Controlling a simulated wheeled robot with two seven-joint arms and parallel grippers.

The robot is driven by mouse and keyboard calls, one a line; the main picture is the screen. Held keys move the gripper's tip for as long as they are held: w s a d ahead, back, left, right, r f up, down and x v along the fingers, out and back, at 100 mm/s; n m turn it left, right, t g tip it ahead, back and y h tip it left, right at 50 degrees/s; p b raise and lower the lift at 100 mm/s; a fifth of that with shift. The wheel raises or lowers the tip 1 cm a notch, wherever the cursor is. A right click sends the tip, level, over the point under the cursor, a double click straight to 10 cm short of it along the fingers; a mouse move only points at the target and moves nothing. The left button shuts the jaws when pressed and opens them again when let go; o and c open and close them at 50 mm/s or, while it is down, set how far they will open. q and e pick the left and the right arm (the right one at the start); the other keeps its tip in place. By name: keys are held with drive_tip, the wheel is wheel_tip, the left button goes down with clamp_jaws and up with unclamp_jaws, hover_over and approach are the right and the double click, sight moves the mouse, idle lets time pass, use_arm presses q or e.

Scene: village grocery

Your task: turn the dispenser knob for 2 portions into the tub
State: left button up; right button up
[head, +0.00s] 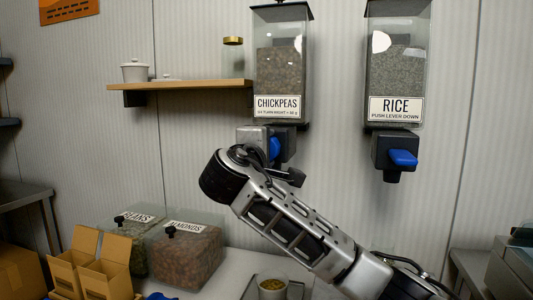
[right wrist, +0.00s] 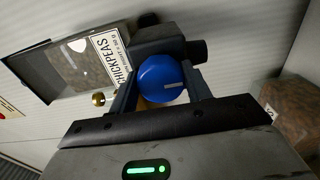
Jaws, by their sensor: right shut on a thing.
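The chickpeas dispenser (head: 279,70) hangs on the wall, with a label that mentions a turn to the right. Its blue knob (head: 275,148) is partly hidden by my right gripper (head: 262,142). In the right wrist view the round blue knob (right wrist: 163,78) sits between the two fingers of my right gripper (right wrist: 163,88), which is shut on it. A short pale mark on the knob face lies nearly level in that view. A small tub (head: 272,290) with yellowish-brown contents stands on the counter below, partly cut off by the lower edge. My left gripper is not in view.
A rice dispenser (head: 397,80) with a blue lever (head: 403,158) hangs to the right. A wooden shelf (head: 180,85) with a white pot (head: 135,72) is at left.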

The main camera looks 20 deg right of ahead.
drive_tip(key=shift+f, duration=0.15)
drive_tip(key=o, duration=1)
drive_tip(key=shift+c, duration=0.2)
use_arm(q)
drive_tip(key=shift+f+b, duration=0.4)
drive_tip(key=shift+b, duration=0.5)
use_arm(e)
drive_tip(key=v, duration=1.6)
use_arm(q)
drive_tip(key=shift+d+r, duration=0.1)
